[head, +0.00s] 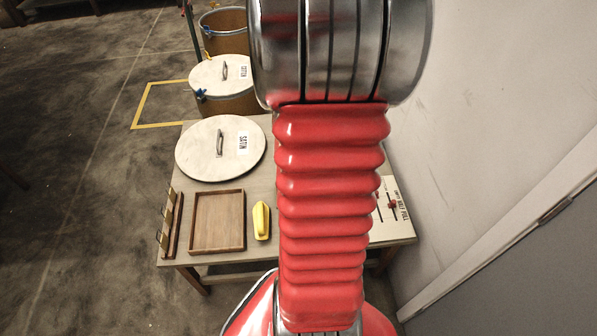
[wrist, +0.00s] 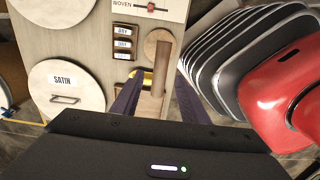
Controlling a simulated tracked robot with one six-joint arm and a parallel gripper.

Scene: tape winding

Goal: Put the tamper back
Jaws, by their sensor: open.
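In the wrist view a wooden rod (wrist: 161,70), which looks like the tamper, stands out from a round pale wooden disc (wrist: 152,41). I cannot tell whether the disc is part of it or its resting place. My gripper (wrist: 158,74) is open. Its two dark fingers lie on either side of the rod in the picture, with a gap on each side. I cannot tell how deep the rod sits between them. In the head view my red arm hides the gripper and the rod.
A square wooden tray (head: 217,250) and a yellow object (head: 261,221) lie at the table's near side. A slider panel (head: 394,206) is at right, near the wall.

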